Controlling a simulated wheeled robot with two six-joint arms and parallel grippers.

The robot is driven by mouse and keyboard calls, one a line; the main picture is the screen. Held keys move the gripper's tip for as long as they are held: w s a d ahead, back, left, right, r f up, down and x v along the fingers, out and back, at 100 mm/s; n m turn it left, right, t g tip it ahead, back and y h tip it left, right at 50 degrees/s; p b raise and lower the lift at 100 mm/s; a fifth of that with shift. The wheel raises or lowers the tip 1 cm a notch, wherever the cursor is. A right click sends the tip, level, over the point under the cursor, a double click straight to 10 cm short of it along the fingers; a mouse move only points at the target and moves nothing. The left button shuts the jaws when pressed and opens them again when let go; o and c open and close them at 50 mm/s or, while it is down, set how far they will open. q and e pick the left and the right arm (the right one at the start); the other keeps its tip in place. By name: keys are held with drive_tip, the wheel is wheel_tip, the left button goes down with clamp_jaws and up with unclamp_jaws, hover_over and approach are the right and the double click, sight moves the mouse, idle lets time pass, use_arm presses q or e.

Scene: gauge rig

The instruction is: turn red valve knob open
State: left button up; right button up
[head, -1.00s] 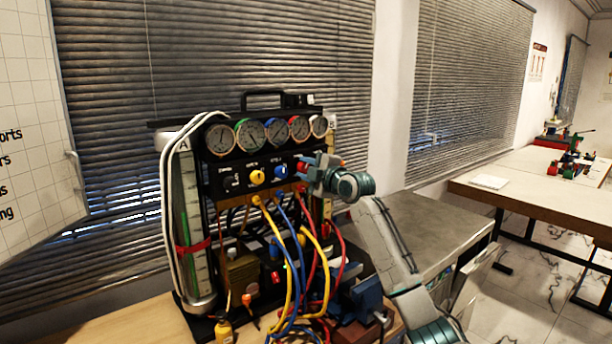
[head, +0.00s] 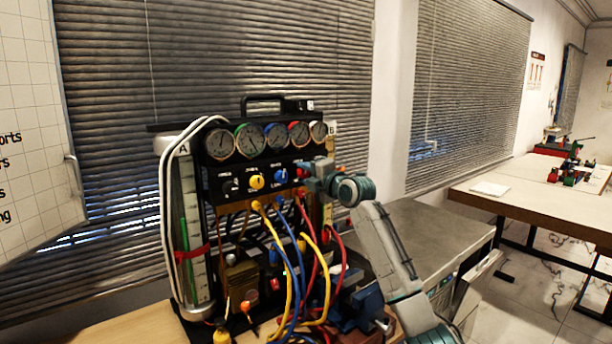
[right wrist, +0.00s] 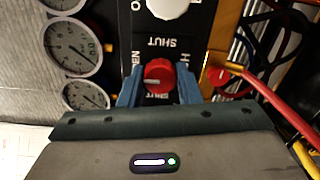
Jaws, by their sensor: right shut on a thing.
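The red valve knob (right wrist: 158,77) sits on the black panel, at the centre of the right wrist view. Its white mark points left, toward a partly hidden label ending in "EN". In the head view the red knob (head: 298,174) is a small patch at the right end of the knob row, largely covered by my right gripper. My right gripper (head: 311,178) is shut on the knob, one blue finger on each side of it in the right wrist view (right wrist: 157,88). The label below the knob reads "SHUT" and is partly hidden. My left gripper is not in view.
Yellow (head: 257,181) and blue (head: 281,175) knobs sit left of the red one. Several gauges (head: 250,138) stand above. Coloured hoses (head: 290,265) hang below the panel, close under my right gripper. A grey bench (head: 430,232) is at right.

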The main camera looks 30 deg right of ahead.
drive_tip(key=shift+f, duration=0.1)
drive_tip(key=o, duration=1)
drive_tip(key=shift+c, duration=0.2)
use_arm(q)
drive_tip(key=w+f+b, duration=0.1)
drive_tip(key=b, duration=0.1)
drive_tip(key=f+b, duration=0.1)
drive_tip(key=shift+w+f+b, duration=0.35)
use_arm(e)
drive_tip(key=s, duration=1)
drive_tip(key=shift+s+d, duration=0.35)
drive_tip(key=shift+d, duration=0.05)
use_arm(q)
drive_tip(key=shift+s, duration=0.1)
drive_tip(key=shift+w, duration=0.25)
